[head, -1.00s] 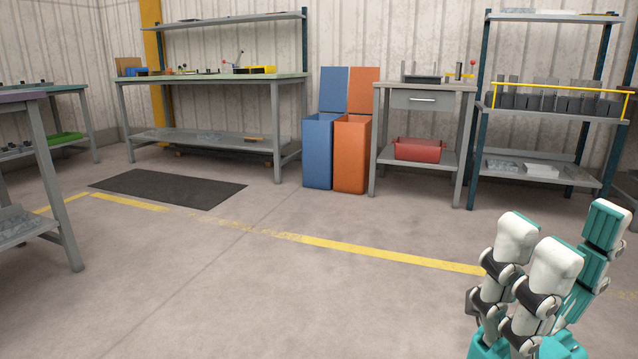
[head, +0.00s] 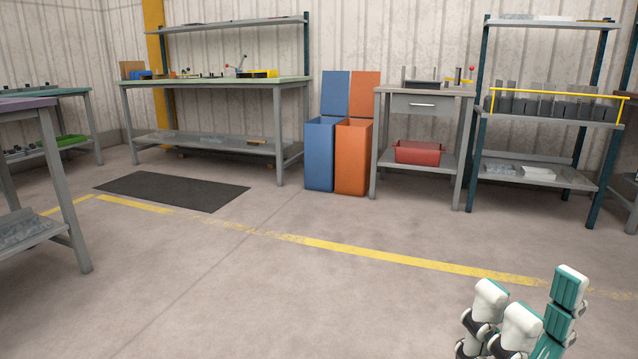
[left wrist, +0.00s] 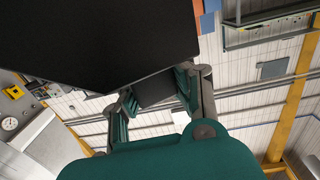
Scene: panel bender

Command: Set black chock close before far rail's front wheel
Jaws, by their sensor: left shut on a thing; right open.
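A black chock (left wrist: 120,45) fills the upper left of the left wrist view, large and close to the camera. My left gripper (left wrist: 155,95) is shut on it, with a finger on each side of a narrower black part. My left gripper does not show in the head view. My right gripper (head: 522,310) is at the lower right of the head view, fingers pointing up, open and empty, over the floor. No rail or wheel can be made out in either view.
A workbench (head: 215,82), blue bin (head: 319,155), orange bin (head: 353,157), drawer table (head: 421,104) and rack (head: 550,113) stand along the wall. A dark mat (head: 172,190) lies before the workbench. A table (head: 60,190) stands at left. The middle floor is clear.

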